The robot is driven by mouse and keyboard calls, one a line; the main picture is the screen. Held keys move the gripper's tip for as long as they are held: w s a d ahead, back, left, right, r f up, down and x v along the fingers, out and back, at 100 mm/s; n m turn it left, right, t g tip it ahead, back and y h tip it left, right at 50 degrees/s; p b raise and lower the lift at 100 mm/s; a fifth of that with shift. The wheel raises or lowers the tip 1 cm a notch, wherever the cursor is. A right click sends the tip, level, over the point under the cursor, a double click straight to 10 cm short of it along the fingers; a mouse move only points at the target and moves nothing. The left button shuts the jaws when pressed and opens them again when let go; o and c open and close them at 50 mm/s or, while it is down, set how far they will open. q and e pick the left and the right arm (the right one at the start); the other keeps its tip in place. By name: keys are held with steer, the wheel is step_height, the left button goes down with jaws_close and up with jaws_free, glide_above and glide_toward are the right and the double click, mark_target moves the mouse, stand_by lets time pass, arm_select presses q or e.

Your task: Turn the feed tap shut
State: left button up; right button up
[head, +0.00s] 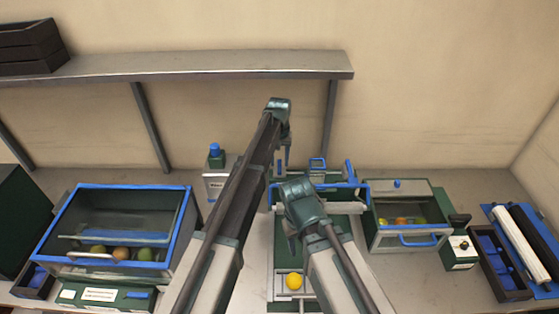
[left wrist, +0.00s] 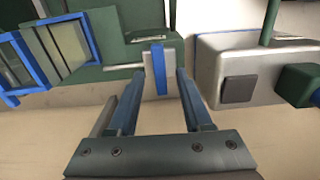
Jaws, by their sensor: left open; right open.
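The feed tap appears to be the blue bar-shaped handle (left wrist: 159,70) on a pale plate in the left wrist view. In the head view a small blue piece (head: 278,168) shows at that place, partly covered by my left arm. My left gripper (left wrist: 159,76) is open, its fingers on either side of the blue bar with gaps visible. In the head view the left gripper (head: 284,158) points down at the back of the middle machine. My right gripper (head: 291,243) is open, lower in the picture, above the green channel.
A yellow fruit (head: 293,281) lies in the channel. A grey box (head: 216,183) with a blue-capped bottle stands left of the tap. A blue-framed glass bin (head: 62,222) is at left, a fruit box (head: 405,237) at right. A shelf (head: 200,66) hangs behind.

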mark_target(280, 166)
arm_select(q)
step_height(280, 166, up, 12)
steer(key=p, duration=1.1)
arm_select(e)
step_height(280, 166, up, 12)
